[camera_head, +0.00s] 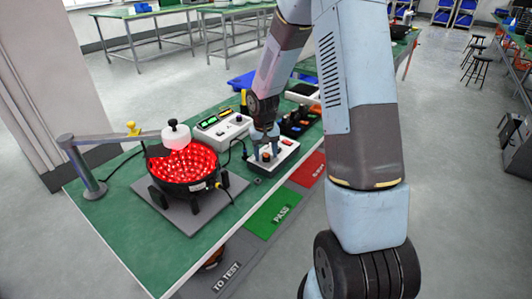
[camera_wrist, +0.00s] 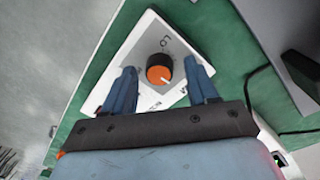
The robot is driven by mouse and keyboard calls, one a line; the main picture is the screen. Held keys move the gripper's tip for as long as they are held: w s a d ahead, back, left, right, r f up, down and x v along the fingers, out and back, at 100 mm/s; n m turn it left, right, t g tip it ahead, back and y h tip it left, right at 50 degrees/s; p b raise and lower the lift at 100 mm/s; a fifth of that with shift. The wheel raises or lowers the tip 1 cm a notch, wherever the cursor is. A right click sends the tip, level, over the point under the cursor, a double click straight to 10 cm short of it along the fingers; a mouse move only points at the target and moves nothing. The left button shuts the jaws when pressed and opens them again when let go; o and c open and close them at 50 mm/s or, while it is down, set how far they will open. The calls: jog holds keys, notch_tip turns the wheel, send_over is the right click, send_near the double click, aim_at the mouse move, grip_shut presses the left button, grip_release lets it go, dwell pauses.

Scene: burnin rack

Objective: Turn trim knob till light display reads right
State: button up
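The trim knob (camera_wrist: 159,70) is black with an orange cap, on the sloped top of a white box (camera_wrist: 140,52) with partly readable lettering. A pale mark on the cap points to the lower right in the wrist view. My gripper (camera_wrist: 160,66) is open, its blue fingers on either side of the knob with visible gaps. In the head view my gripper (camera_head: 266,149) is over the white box (camera_head: 285,153). The likely light display is a round black fixture (camera_head: 170,186) filled with lit red lamps. A white instrument (camera_head: 222,130) shows small green readouts, too small to read.
A jointed arm on a post (camera_head: 90,170) holds a white piece over the red lamps. Green PASS (camera_head: 272,213), red (camera_head: 307,169) and grey TO TEST (camera_head: 222,272) mats lie along the bench's front. Dark devices stand behind the box. Cables cross the green bench.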

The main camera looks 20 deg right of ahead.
aim_at(264, 155)
jog(key=c, duration=1)
jog(key=shift+c, duration=0.2)
jog(key=shift+n, duration=0.3)
jog(key=o, duration=1.1)
jog(key=shift+c, duration=0.2)
jog(key=shift+r, duration=0.15)
notch_tip(264, 155, up, 13)
jog(key=shift+a+r, duration=0.2)
jog(key=shift+a, duration=0.1)
jog(key=shift+r, duration=0.1)
